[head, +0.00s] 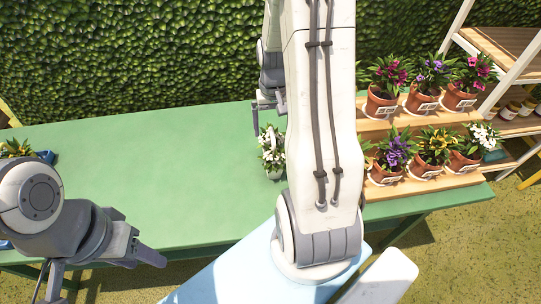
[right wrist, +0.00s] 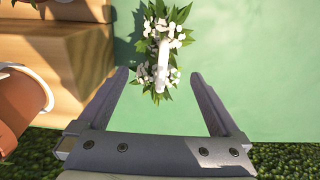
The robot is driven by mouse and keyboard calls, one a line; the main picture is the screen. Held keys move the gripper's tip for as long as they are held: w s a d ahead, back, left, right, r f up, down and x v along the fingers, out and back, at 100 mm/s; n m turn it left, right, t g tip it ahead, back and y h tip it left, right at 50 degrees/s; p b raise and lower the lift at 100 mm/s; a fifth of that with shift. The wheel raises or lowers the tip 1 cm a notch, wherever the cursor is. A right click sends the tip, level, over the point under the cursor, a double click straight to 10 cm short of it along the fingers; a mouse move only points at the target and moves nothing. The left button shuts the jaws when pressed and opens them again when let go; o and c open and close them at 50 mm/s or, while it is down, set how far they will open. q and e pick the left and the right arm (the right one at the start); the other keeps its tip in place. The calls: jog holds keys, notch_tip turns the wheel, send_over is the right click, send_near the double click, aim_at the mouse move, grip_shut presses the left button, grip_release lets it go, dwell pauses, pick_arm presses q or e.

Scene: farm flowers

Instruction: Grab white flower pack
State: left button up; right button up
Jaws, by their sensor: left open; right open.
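The white flower pack (head: 271,152), a bunch of white blooms with green leaves, stands on the green table near its middle in the head view. In the right wrist view the pack (right wrist: 162,50) has a pale upright strip through its centre and lies just beyond the fingertips, roughly midway between them. My right gripper (head: 267,104) is open and empty, on the far side of the pack; its two fingers also show in the right wrist view (right wrist: 159,76). My left gripper (head: 105,265) is open and empty at the table's near left edge. My right arm hides the table right of the pack.
A wooden stepped stand (head: 455,182) with several potted flowers is at the right; its edge and a pot (right wrist: 22,105) are close left of my right gripper in the wrist view. White flowers (head: 484,136) sit at its end. The green table (head: 160,165) is clear centre-left.

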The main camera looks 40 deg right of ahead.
aim_at(274, 138)
notch_tip(274, 138, down, 5)
jog(key=shift+d+r, duration=0.1)
jog(key=shift+d, duration=0.05)
jog(key=f, duration=0.5)
jog(key=shift+a+f, duration=0.25)
jog(key=shift+f, duration=0.05)
jog(key=shift+w, duration=0.1)
jog(key=c, duration=1.5)
grip_shut()
jog(key=shift+r, duration=0.15)
